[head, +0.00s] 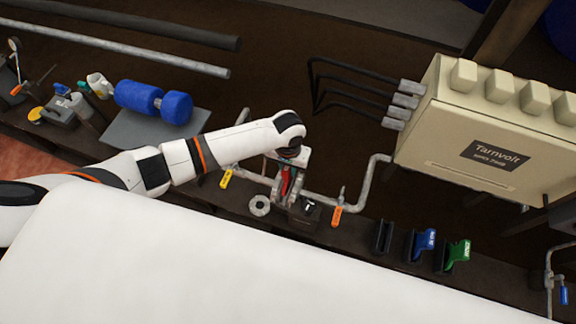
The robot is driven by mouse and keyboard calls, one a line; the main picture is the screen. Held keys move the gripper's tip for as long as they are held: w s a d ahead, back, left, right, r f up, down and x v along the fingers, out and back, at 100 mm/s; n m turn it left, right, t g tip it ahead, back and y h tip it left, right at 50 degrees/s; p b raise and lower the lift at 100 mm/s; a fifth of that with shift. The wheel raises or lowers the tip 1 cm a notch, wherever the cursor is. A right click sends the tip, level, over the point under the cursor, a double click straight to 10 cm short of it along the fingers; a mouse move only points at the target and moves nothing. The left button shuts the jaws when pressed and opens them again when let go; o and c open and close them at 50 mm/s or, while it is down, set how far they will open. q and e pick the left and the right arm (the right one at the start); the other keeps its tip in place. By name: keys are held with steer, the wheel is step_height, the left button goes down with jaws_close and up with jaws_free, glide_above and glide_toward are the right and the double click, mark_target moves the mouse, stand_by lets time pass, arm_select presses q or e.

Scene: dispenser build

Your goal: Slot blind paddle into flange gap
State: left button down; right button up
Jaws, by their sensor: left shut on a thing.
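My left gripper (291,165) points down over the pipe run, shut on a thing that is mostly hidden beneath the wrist. A narrow red piece (286,182) shows just below the gripper; it may be the blind paddle, but I cannot tell for certain. The grey pipe (318,199) runs on both sides of this spot, and the flange gap is too small and covered to make out. I cannot tell whether the held thing is in the gap or above it. My right gripper is not in view.
A yellow-handled valve (226,177) and an orange-handled valve (337,215) flank the gripper. A grey ring (260,205) lies close by. Blue (424,242) and green (457,252) labelled items stand at right. A cream Tarnvolt box (490,135) rises behind.

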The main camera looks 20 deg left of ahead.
arm_select(q)
steer(key=shift+f, duration=0.4)
steer(key=shift+f+b, duration=0.45)
steer(key=shift+f, duration=1.35)
steer(key=shift+f+b, duration=0.1)
steer(key=shift+b, duration=0.2)
steer(key=c, duration=0.7)
jaws_free()
